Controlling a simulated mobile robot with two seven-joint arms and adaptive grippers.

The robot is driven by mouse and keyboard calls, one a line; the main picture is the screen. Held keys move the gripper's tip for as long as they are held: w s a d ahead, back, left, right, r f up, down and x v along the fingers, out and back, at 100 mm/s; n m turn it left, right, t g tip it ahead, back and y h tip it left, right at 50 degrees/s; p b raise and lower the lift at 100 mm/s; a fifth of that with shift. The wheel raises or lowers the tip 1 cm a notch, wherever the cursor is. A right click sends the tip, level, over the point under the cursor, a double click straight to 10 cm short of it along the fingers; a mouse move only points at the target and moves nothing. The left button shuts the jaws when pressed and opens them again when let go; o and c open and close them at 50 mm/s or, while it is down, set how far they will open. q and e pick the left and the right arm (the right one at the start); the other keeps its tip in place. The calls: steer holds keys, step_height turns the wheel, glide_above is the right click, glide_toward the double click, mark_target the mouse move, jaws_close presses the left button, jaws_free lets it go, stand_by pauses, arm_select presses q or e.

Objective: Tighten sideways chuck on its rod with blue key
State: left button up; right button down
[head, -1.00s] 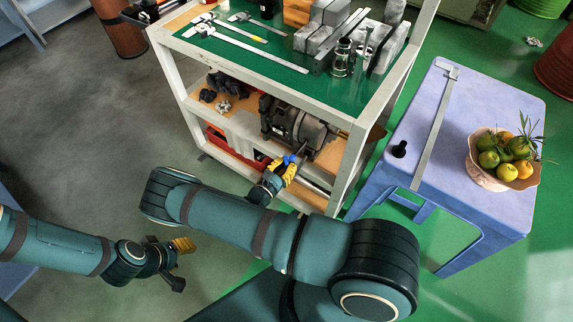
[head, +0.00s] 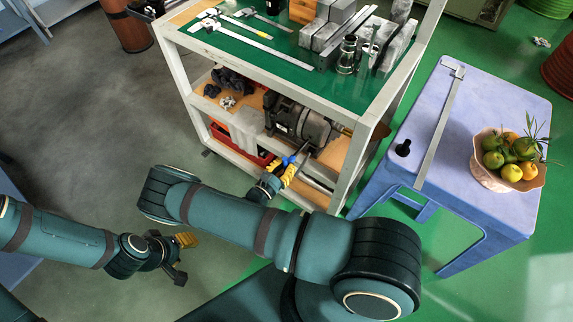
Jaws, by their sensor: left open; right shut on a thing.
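My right gripper (head: 283,170), with yellow fingers, is shut on the blue key (head: 289,160) in front of the cart's middle shelf. The key's dark shaft points up and right toward the grey chuck unit (head: 314,128), which lies sideways on that shelf. I cannot tell whether the key tip touches it or sits in it. My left gripper (head: 183,259) is open and empty, low at the left, away from the cart.
The cart's green top (head: 225,45) holds calipers, metal blocks and cylinders. White cart posts (head: 350,165) frame the shelf opening. A lilac table (head: 450,185) at the right carries a long caliper, a black knob and a fruit bowl (head: 495,180).

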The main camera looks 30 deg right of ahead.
steer(key=shift+a, duration=0.1)
steer(key=shift+v, duration=2.95)
steer(key=shift+s, duration=0.1)
